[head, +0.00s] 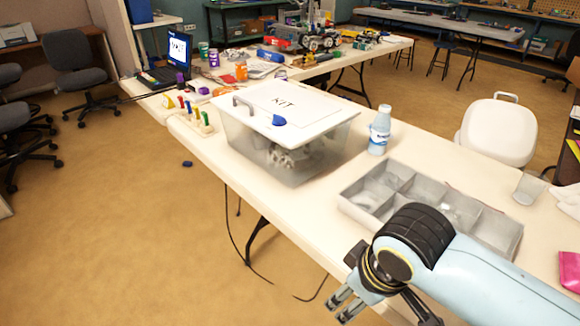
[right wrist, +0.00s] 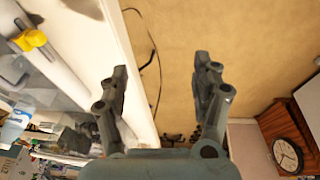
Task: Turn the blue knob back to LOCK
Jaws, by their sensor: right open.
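The blue knob (head: 279,120) sits on the near edge of the white lid (head: 300,97) of a clear box marked KIT, on the long table. Its exact setting and any LOCK mark cannot be read. My right gripper (head: 341,308) is at the bottom of the head view, apart from the box, to the right of and nearer than the knob. It also shows in the right wrist view (right wrist: 162,75), its fingers apart with nothing between them. A yellow knob-like piece (right wrist: 33,40) shows there on a white edge; the blue knob does not show. My left gripper is not in view.
A bottle (head: 380,130) stands right of the box. A grey divided tray (head: 352,212) lies near my right arm. A rack of coloured-handled tools (head: 194,127) stands left of the box. The table's front strip before the box is clear. A white chair (head: 498,132) stands behind.

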